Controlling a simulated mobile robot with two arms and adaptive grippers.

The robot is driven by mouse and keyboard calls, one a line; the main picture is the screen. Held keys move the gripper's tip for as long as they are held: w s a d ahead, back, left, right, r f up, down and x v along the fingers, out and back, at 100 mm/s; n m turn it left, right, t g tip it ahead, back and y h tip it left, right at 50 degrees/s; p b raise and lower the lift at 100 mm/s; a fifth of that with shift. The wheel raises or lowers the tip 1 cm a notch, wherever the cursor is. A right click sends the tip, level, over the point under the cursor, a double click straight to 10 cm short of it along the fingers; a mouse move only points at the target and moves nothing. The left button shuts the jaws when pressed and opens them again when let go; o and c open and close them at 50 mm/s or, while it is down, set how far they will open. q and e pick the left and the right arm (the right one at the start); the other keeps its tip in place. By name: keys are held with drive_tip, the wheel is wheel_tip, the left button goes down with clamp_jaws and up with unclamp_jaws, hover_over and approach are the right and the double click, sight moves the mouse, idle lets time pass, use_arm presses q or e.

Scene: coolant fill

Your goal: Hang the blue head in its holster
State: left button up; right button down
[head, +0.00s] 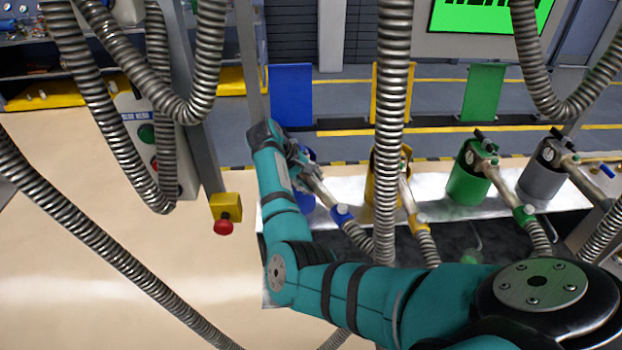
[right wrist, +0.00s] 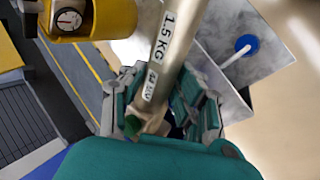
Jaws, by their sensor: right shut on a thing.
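My right gripper (head: 300,165) is shut on the blue head (head: 320,190), a metal tube with a blue collar (head: 341,215) and a corrugated hose below it. In the right wrist view the gripper (right wrist: 160,100) has its fingers on both sides of the tube (right wrist: 168,45), which is marked 1.5 KG. The blue holster (head: 304,202) shows only in part behind my gripper and forearm, in front of a blue panel (head: 291,95). The head lies tilted at this holster; I cannot tell whether it is seated. My left gripper is not in view.
Yellow (head: 378,180), green (head: 467,182) and grey (head: 540,175) holsters with heads stand to the right on a metal ledge. Hanging hoses cross the view. A yellow box with a red button (head: 223,227) hangs left of my arm.

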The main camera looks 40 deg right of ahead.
drive_tip(key=shift+f+b, duration=0.5)
drive_tip(key=shift+f, duration=0.95)
drive_tip(key=c, duration=0.9)
unclamp_jaws()
drive_tip(key=shift+s+a+f, duration=0.1)
drive_tip(key=shift+f, duration=0.15)
drive_tip(key=shift+a+r, duration=0.15)
drive_tip(key=shift+r, duration=0.25)
drive_tip(key=v, duration=1.1)
drive_tip(key=shift+r, duration=0.3)
